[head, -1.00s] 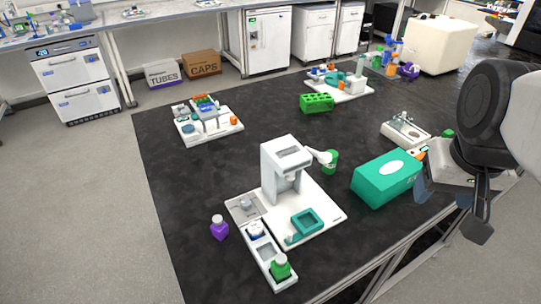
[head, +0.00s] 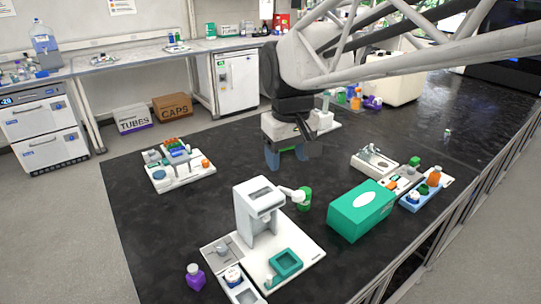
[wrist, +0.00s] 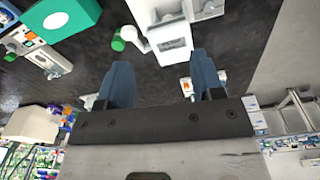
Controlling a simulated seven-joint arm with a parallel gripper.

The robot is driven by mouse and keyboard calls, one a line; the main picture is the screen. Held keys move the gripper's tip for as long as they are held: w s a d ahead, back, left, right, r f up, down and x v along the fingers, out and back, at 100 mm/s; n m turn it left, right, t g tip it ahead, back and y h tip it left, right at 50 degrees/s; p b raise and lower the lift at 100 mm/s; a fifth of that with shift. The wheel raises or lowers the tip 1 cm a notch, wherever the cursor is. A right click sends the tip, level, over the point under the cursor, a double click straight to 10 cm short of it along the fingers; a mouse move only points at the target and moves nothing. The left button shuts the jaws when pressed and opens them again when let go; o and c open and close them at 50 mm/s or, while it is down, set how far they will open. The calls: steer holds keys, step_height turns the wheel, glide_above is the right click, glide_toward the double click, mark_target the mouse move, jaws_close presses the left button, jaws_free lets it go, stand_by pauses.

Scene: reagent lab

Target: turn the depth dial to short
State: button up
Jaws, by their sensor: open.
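I cannot make out a depth dial or its marking in either view. A tall white bench device (head: 259,207) stands on a white base at the front of the black table; it also shows at the top of the wrist view (wrist: 172,40). A small white unit with metal fittings (head: 375,158) stands to the right. A white station with small coloured parts (head: 179,170) stands at the left. My gripper (head: 287,160) is open and empty above the middle of the table, behind the tall device. Its two blue fingers (wrist: 163,72) are apart in the wrist view.
A teal box (head: 362,208) stands right of the device. A green cup (head: 305,200) is at the device's side arm. A purple bottle (head: 195,277) stands at the front left. A blue tray (head: 428,195) holds bottles at the right. The table between the left station and the device is clear.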

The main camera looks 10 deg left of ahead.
steer(key=w+a+f+n, duration=0.1)
steer(key=a+n, duration=0.1)
steer(key=a, duration=0.7)
steer(key=w+a+f+n, duration=0.1)
steer(key=a+f+n, duration=0.1)
steer(key=a, duration=0.7)
glide_above(222, 248)
steer(key=shift+g, duration=0.4)
step_height(222, 248, down, 24)
steer(key=shift+f, duration=0.25)
steer(key=shift+f, duration=0.15)
steer(key=shift+f, duration=3.7)
steer(key=c, duration=0.9)
